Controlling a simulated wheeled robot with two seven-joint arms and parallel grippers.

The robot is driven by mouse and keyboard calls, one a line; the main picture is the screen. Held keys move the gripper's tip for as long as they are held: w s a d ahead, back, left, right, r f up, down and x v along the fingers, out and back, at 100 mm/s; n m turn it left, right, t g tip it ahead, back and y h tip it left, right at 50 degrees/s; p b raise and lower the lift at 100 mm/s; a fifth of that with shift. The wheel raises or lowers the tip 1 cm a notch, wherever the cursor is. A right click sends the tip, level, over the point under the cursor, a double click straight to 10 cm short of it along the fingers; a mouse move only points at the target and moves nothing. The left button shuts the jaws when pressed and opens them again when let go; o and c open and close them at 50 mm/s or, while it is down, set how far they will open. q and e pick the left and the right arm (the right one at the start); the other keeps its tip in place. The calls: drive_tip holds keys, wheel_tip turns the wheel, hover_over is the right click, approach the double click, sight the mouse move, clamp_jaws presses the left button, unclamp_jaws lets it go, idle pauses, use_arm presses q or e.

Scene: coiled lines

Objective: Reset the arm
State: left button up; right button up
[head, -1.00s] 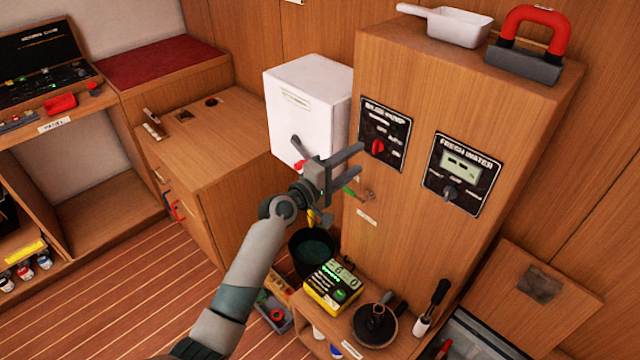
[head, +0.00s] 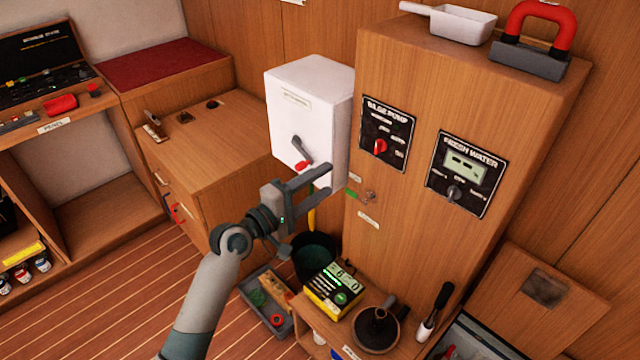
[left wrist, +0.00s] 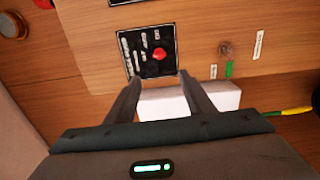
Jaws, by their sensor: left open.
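My left gripper (head: 312,185) is open and empty in the head view. It hangs in the air in front of the wooden cabinet, just below the white box (head: 305,110) with its dark lever and red tip. In the left wrist view, its two fingers (left wrist: 156,90) stand apart, with the white box (left wrist: 185,102) behind them. The bilge pump panel (head: 387,134) with a red knob is to the right of the gripper in the head view. It also shows beyond the fingertips in the left wrist view (left wrist: 135,58). My right gripper is not in view.
The fresh water panel (head: 464,174) is on the cabinet. A grey tray (head: 268,300) lies on the striped floor. A white scoop (head: 462,25) and a red-handled block (head: 530,62) sit on top.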

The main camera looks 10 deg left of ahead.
use_arm(q)
drive_tip(key=s+a+f+m+g+y, duration=0.1)
drive_tip(key=s+a+f+g+y, duration=0.15)
drive_tip(key=f, duration=1.55)
drive_tip(key=s+a+f+m+g+y, duration=0.1)
drive_tip(key=s+a+f+g+y, duration=0.2)
drive_tip(key=f, duration=1.4)
drive_tip(key=s+a+f+m+g+y, duration=0.1)
drive_tip(key=s+a+f+m, duration=0.1)
drive_tip(key=s+f, duration=0.7)
drive_tip(key=s+a+f+m+g+y, duration=0.1)
drive_tip(key=s+a+f+m+y, duration=0.15)
drive_tip(key=s+f, duration=0.7)
drive_tip(key=s+a+f+m+g, duration=0.1)
drive_tip(key=s+f, duration=0.4)
drive_tip(key=s, duration=0.7)
drive_tip(key=s+a+f+m+g+y, duration=0.1)
drive_tip(key=s+f, duration=0.5)
drive_tip(key=s, duration=0.6)
drive_tip(key=s+a+f+m+g, duration=0.2)
drive_tip(key=s+f+m+g, duration=0.2)
drive_tip(key=s, duration=0.8)
wheel_tip(320, 180, down, 2)
drive_tip(key=shift+s+a+f+m+y+b, duration=0.2)
drive_tip(key=shift+a+m+y+b, duration=0.1)
drive_tip(key=shift+m+b, duration=0.2)
drive_tip(key=shift+w, duration=0.15)
